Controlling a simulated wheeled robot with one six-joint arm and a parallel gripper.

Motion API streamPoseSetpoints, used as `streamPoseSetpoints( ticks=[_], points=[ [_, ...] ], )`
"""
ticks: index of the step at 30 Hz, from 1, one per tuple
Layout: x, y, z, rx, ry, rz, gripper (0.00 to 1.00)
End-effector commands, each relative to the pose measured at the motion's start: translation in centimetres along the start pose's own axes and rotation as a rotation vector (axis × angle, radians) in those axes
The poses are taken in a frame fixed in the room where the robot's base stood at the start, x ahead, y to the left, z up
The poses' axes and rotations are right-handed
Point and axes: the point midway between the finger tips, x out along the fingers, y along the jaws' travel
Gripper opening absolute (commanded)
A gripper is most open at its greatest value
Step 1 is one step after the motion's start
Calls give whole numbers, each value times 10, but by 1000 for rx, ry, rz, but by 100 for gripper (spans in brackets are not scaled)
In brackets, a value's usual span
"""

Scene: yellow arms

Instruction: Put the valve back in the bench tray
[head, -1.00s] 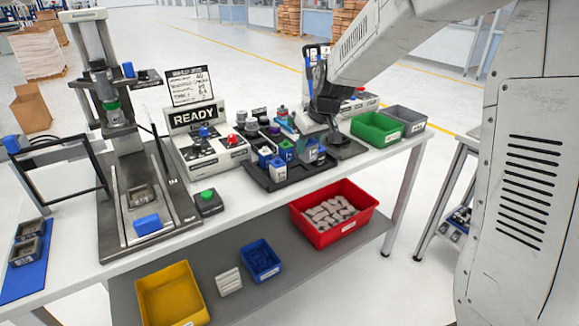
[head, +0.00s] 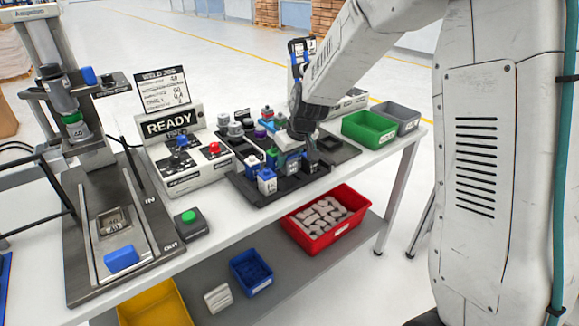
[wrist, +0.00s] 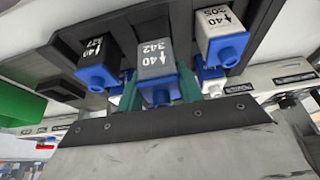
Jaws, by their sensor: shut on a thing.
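My gripper (wrist: 161,92) has its teal fingers closed on either side of a grey valve (wrist: 155,60) marked 40 342, with a blue end. The valve is between a black valve (wrist: 98,60) and a white valve (wrist: 220,35) in the wrist view. The black bench tray (head: 285,193) lies on the bench with several blue-ended valves in it. In the head view my gripper (head: 308,158) is down at the tray's right part, and my arm hides part of it. I cannot tell whether the held valve touches the tray floor.
A green bin (head: 368,131) and a grey bin (head: 400,115) stand right of the tray. The READY control box (head: 180,150) and a press stand (head: 110,235) are to the left. A red bin (head: 322,222) of pale parts sits on the lower shelf.

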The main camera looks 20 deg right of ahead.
Motion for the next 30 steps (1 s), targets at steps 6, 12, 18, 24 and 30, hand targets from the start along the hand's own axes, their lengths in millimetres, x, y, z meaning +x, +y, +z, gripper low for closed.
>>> streamPoseSetpoints(
  ticks=[6,12,18,24,30],
  points=[
    [28,1,13,4,-3,0,12],
    [29,3,13,4,0,2,12],
    [32,3,15,5,-1,2,42],
    [31,3,14,5,0,2,58],
    [28,3,13,5,1,2,58]
  ],
)
